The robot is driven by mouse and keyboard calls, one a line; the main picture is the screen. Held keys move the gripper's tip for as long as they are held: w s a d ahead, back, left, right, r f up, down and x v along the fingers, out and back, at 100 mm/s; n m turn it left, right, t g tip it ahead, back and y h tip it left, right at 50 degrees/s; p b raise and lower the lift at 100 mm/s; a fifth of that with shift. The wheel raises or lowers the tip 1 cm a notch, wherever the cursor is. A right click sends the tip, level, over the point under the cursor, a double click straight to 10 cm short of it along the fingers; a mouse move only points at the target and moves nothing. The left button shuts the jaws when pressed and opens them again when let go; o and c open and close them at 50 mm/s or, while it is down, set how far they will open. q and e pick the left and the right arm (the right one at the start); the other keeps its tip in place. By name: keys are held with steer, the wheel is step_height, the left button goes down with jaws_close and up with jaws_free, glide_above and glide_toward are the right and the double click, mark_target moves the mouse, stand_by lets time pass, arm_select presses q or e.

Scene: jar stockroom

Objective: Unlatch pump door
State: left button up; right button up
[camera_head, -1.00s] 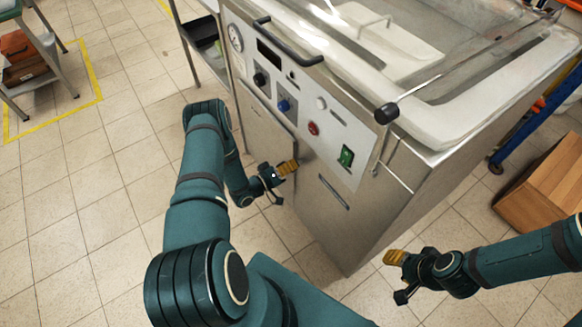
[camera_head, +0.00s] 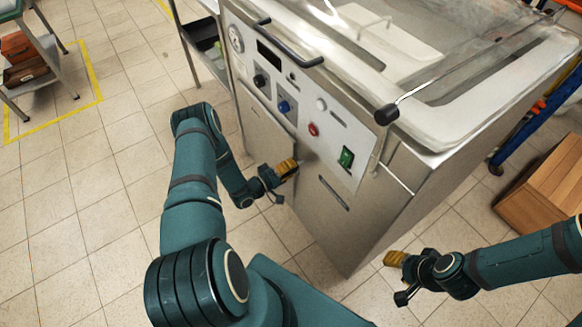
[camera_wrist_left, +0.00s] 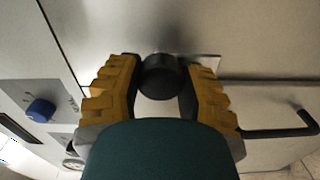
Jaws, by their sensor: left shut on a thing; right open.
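The steel machine (camera_head: 345,250) has a door panel (camera_head: 262,125) low on the left of its front. My left gripper (camera_head: 287,168) is at the right edge of this panel in the head view. In the left wrist view, its yellow fingers (camera_wrist_left: 160,82) stand on both sides of a round black latch knob (camera_wrist_left: 158,75) and are shut on it. The knob is hidden by the gripper in the head view. My right gripper (camera_head: 394,258) is open and empty, low in front of the machine's right side.
The control panel (camera_head: 325,115) is above the door, with a blue knob (camera_head: 284,106) and a green switch (camera_head: 346,157). A black lid handle (camera_head: 290,45) juts out above. A wooden box (camera_head: 545,185) is at right; a metal cart (camera_head: 205,45) is at left. Open floor lies at left.

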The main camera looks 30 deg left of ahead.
arm_select(q)
steer(key=shift+w+a, duration=0.1)
steer(key=o, duration=1.2)
steer(key=v, duration=1.2)
